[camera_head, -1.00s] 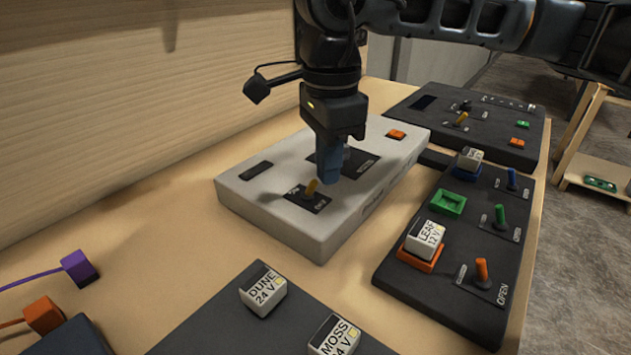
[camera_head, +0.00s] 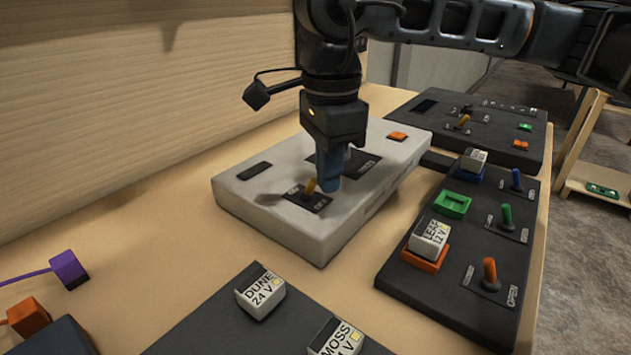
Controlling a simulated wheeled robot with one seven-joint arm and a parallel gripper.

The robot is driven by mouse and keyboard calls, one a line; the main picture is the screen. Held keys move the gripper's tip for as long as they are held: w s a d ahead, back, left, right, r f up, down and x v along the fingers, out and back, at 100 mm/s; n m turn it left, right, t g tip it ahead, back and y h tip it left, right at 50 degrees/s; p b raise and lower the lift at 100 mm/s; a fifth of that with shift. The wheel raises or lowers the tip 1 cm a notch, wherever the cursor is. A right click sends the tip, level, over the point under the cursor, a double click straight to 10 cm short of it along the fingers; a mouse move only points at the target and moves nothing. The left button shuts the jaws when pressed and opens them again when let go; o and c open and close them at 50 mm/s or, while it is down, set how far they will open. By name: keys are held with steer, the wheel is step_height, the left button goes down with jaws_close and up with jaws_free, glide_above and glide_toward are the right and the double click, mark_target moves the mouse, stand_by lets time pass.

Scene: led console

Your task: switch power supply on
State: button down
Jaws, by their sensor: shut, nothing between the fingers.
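The white box (camera_head: 335,238), which looks like the power supply, lies on the wooden table. On its top is a yellow toggle lever (camera_head: 309,186) on a small black plate (camera_head: 318,204) with labels too small to read surely. My gripper (camera_head: 330,178) points down with its blue fingers shut and empty, just right of and behind the yellow lever. I cannot tell whether the fingers touch the lever. An orange piece (camera_head: 397,136) sits at the box's far end, and a dark display (camera_head: 254,171) is at its left. A black plate behind the fingers is partly hidden.
A dark panel (camera_head: 450,291) at right carries blue, green and orange levers and a LEAF 12 V block (camera_head: 429,238). Another dark console (camera_head: 480,140) stands behind. DUNE (camera_head: 261,292) and MOSS (camera_head: 335,338) blocks are in front. A wooden wall (camera_head: 120,100) is at left.

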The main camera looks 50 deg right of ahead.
steer(key=shift+f+b, duration=0.4)
steer(key=shift+b, duration=0.05)
steer(key=shift+w, duration=0.2)
steer(key=shift+w, duration=0.35)
steer(key=shift+w+b, duration=0.35)
steer(key=shift+b, duration=0.05)
steer(key=shift+w, duration=0.25)
step_height(320, 180, up, 7)
steer(key=p, duration=0.2)
steer(key=shift+s, duration=0.4)
stand_by(0.5)
stand_by(0.5)
